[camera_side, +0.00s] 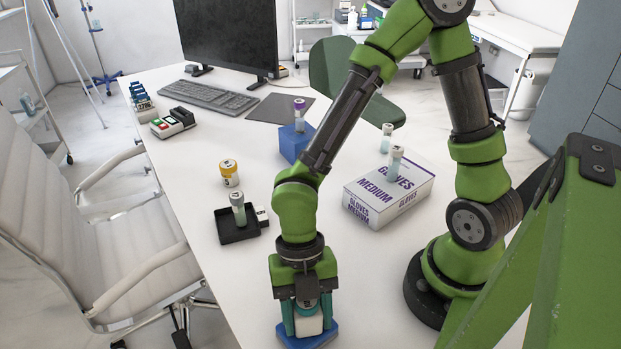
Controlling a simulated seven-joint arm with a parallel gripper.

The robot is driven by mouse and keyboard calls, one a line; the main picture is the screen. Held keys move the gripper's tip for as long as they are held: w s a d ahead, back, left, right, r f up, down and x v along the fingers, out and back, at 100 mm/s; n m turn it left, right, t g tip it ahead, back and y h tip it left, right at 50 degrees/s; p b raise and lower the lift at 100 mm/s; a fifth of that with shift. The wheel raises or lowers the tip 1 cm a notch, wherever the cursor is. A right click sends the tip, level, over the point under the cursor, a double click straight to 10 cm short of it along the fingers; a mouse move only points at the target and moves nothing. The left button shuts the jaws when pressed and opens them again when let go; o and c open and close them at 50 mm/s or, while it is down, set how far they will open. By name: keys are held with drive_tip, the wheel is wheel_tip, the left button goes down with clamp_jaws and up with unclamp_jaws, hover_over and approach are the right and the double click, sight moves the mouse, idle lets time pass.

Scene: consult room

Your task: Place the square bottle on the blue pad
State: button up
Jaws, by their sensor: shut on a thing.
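My gripper (308,312) points down near the front edge of the table. It is shut on the square bottle (309,326), a pale, whitish body showing between the teal fingers. The top of the bottle is mostly hidden by the gripper. The blue pad (309,341) lies directly below the bottle, and its edges show on both sides of the fingers. The bottle looks upright. I cannot tell whether its base touches the pad or is slightly above it.
A black tray (226,238) holding a grey-capped vial and a yellow-capped jar (229,173) stand left of my arm. A glove box (407,204) with vials is to the right. A blue block (288,150) bears a purple-capped tube. A keyboard (209,97) lies farther back.

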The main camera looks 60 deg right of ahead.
drive_tip(key=shift+f, duration=0.15)
drive_tip(key=o, duration=1)
drive_tip(key=shift+o, duration=0.2)
